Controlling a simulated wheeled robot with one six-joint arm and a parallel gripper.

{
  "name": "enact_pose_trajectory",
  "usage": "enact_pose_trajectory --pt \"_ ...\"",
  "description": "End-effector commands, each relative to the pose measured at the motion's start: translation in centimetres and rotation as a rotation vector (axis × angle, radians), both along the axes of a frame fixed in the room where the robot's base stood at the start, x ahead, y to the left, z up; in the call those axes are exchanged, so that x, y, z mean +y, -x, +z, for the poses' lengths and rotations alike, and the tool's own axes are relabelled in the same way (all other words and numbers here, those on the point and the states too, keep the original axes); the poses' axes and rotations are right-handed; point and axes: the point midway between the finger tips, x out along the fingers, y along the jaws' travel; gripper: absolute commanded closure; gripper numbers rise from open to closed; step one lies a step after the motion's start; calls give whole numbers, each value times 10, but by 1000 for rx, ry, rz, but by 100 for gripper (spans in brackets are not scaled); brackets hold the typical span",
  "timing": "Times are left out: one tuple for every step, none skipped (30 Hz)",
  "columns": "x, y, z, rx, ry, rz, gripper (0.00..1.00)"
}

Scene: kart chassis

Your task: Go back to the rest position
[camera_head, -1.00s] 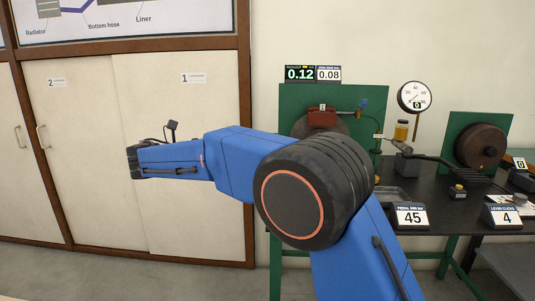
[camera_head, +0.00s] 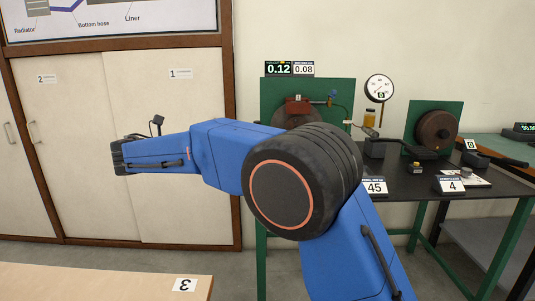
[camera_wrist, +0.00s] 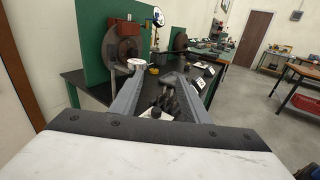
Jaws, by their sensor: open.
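My gripper (camera_wrist: 160,78) shows in the wrist view with its two grey fingers apart. Dark knob-like shapes show between and beyond the fingers, and I cannot tell what they are. In the head view my blue arm is bent at a big black joint and reaches left, in front of the cupboard doors. The fingers cannot be made out there.
A black bench (camera_head: 400,181) with green boards (camera_head: 434,128), a gauge (camera_head: 379,88) and number signs (camera_head: 451,185) stands at right. A pale table (camera_head: 100,283) marked 3 is at lower left. White cupboards (camera_head: 130,150) stand behind my arm. Grey floor is open between them.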

Motion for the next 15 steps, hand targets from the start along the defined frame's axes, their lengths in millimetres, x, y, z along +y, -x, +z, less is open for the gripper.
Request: enact_pose_trajectory --pt "-7 -1 0 1 -11 -4 58" --pt "-11 -1 0 2 -19 -5 58" --pt "-16 -2 0 3 -28 -7 58" --pt "-20 -2 0 3 -36 -9 58" --pt "-25 -3 1 3 -46 -11 58" --pt "-31 -3 0 4 -58 -15 58" --pt "-37 -4 0 4 -67 -18 58" --pt "-43 -4 0 4 -78 -22 58" --pt "-51 -5 0 5 -94 -25 58" --pt "-57 -5 0 5 -107 -29 58" --pt "-63 -5 0 4 -120 -33 58" --pt "-73 -5 -1 6 -138 -39 58" --pt "-81 -5 -1 5 -153 -44 58" --pt "-88 -5 -2 4 -170 -48 58" --pt "-100 -4 -2 3 -193 -57 58"
